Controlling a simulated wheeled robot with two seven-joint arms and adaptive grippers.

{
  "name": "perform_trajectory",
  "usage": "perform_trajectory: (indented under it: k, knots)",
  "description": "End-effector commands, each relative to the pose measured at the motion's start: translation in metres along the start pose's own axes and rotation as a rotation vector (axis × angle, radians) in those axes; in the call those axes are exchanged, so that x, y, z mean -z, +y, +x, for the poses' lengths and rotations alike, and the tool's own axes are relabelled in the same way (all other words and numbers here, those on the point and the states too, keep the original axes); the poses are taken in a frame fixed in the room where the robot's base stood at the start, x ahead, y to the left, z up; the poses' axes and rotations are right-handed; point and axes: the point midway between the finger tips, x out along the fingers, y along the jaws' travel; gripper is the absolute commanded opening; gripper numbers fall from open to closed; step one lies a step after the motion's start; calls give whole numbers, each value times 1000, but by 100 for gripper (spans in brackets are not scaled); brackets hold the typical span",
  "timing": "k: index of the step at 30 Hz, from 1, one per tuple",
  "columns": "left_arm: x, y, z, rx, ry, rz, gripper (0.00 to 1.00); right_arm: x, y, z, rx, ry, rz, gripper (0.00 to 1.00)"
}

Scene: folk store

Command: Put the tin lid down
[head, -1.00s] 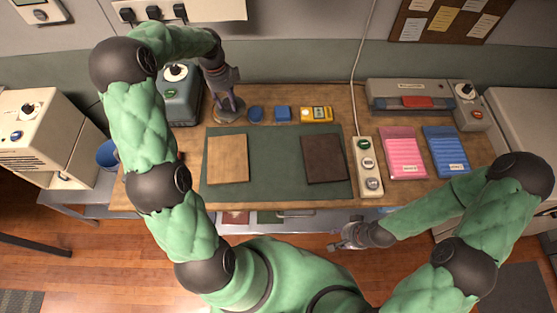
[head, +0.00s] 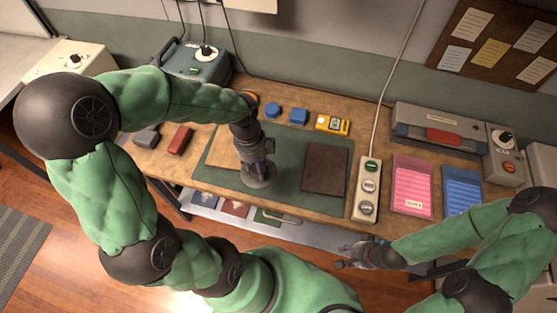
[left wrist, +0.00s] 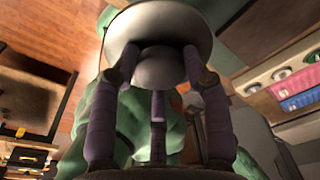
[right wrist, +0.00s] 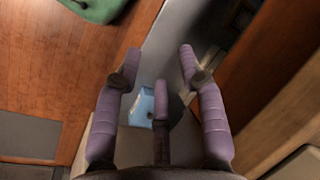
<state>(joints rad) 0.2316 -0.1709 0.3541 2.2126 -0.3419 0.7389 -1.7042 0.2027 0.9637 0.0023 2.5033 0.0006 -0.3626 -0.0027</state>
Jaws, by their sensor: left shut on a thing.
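The tin lid (left wrist: 165,25) is a pale grey round disc with a rounded knob. My left gripper (left wrist: 158,68) is shut on that knob. In the head view, the left gripper (head: 252,158) points down and the lid (head: 258,180) is under it, over the green mat (head: 285,160) between a tan square and a dark brown square. I cannot tell if the lid touches the mat. A round orange-rimmed thing (head: 250,97), perhaps the tin, is mostly hidden behind my left arm. My right gripper (head: 348,257) is open and empty off the table's front edge; its fingers (right wrist: 160,55) are spread.
The tan square (head: 222,150) and dark brown square (head: 325,168) lie on the mat. Blue pieces (head: 298,116) and a yellow device (head: 332,124) stand behind it. A button strip (head: 367,190) is to the right. A red block (head: 180,140) is at the left.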

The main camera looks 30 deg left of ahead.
Motion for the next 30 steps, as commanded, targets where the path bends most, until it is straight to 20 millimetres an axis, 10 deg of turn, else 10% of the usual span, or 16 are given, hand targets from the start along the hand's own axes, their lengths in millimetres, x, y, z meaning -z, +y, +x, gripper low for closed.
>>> perform_trajectory:
  k: [18,30]
  knots:
    - [-35,-98,58,-4,2,1,15,1,10,28,0,0,0,40]
    - [-48,-128,91,-1,1,1,15,1,13,38,0,0,0,40]
